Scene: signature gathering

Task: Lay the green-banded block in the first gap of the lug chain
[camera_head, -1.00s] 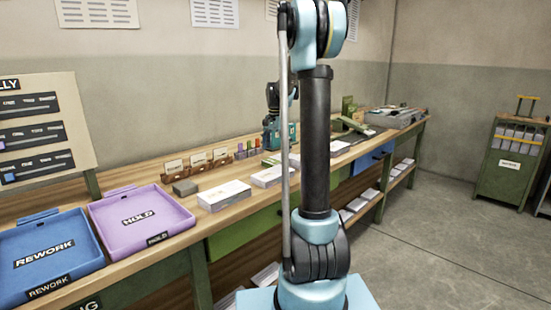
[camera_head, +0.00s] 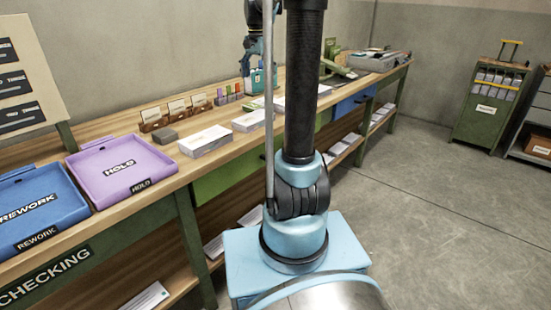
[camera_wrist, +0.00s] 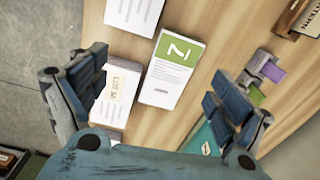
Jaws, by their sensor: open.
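The green-banded block (camera_wrist: 172,68), a white block with a green end and a white mark, lies on the wooden bench in the wrist view. My gripper (camera_wrist: 160,97) is open and empty over the bench, with its fingers spread to either side below the block in the picture. A white block with a tan label (camera_wrist: 120,92) lies by the left finger, partly covered by it. I cannot make out the lug chain in either view.
White blocks (camera_head: 205,140) lie along the bench beside a purple HOLD tray (camera_head: 100,147) and blue REWORK tray (camera_head: 75,205). A teal item (camera_wrist: 203,143) lies near the right finger. Green machinery (camera_head: 338,70) stands farther along. Open floor (camera_head: 440,220) lies right.

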